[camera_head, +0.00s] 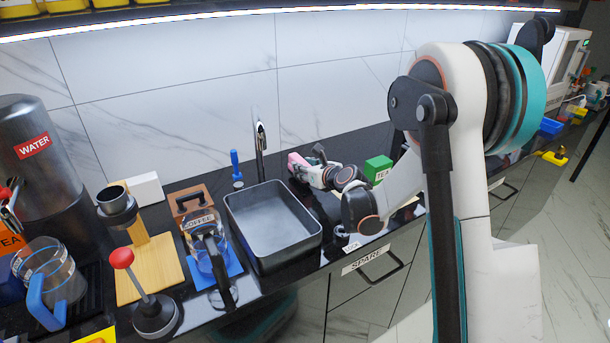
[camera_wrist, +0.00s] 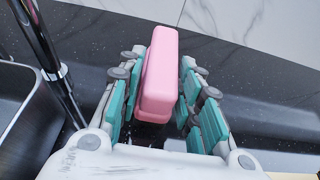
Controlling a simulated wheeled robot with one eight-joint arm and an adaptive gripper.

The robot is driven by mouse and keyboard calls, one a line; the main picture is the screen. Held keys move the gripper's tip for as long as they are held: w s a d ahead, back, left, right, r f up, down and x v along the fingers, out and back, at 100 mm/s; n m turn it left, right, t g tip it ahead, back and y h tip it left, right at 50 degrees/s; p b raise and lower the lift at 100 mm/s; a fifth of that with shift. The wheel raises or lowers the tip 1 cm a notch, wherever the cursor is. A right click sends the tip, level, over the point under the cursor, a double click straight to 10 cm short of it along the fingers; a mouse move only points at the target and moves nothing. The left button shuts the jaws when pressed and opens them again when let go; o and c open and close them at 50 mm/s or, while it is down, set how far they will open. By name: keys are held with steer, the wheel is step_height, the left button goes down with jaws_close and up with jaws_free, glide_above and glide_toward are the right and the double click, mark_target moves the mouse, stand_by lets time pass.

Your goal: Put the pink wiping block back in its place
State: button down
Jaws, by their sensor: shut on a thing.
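The pink wiping block (camera_wrist: 160,75) is held between the two teal-padded fingers of my gripper (camera_wrist: 160,110) in the wrist view. The fingers close on it from both sides, and its far end sticks out past them. In the head view the pink block (camera_head: 297,161) shows at the end of my gripper (camera_head: 308,170), just right of the sink's back corner and near the wall. My arm reaches in from the right. Whether the block touches the dark counter is hard to tell.
A grey sink (camera_head: 270,225) with a chrome tap (camera_head: 261,140) lies left of my gripper. A blue-handled brush (camera_head: 235,165) stands behind the sink. A green box (camera_head: 378,168) sits to the right. The tiled wall (camera_head: 330,85) rises close behind.

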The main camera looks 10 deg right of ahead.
steer(key=shift+f, duration=0.55)
steer(key=shift+f, duration=0.1)
steer(key=c, duration=1.2)
jaws_free()
steer(key=shift+o, duration=0.2)
